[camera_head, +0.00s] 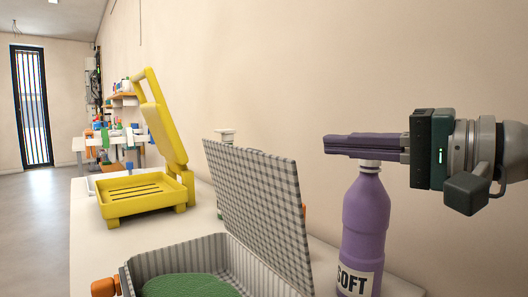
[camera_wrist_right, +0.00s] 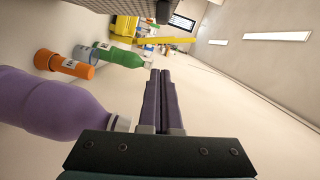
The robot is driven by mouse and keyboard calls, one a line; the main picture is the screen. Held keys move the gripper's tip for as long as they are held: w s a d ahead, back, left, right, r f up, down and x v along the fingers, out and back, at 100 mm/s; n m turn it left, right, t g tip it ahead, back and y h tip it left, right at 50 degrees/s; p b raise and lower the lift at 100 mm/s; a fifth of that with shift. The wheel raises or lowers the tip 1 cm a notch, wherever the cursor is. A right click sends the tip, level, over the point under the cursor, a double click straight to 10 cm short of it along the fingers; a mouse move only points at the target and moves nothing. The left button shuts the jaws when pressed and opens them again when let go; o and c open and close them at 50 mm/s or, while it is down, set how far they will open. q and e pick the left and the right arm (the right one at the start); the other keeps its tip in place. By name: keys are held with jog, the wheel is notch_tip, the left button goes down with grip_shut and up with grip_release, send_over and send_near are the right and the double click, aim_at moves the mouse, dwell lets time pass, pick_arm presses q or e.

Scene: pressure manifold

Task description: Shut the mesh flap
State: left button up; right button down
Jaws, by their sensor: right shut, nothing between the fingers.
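The mesh flap (camera_head: 258,205) is a grey checkered panel that stands raised and slightly tilted at the back of a grey ribbed case (camera_head: 248,258). A green item (camera_head: 190,286) lies inside the open case. My right gripper (camera_head: 328,144) is shut and empty, with its dark purple fingers pointing left. In the head view it appears just above the top of the purple bottle and to the right of the flap. In the right wrist view its fingers (camera_wrist_right: 160,75) are together, and the flap's edge (camera_wrist_right: 175,10) shows at the top. My left gripper is not in view.
A purple bottle (camera_head: 363,225) labelled SOFT stands right of the case. An open yellow press-like box (camera_head: 148,198) stands further back on the white table (camera_head: 85,240). Green (camera_wrist_right: 120,55) and orange (camera_wrist_right: 65,65) bottles show in the wrist view. A wall runs behind.

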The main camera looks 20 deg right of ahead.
aim_at(257, 202)
jog(key=w+a+f+p, duration=0.1)
jog(key=w+a, duration=0.3)
jog(key=a, duration=0.3)
jog(key=shift+w+f, duration=0.15)
jog(key=shift+w, duration=0.15)
jog(key=shift+a, duration=0.1)
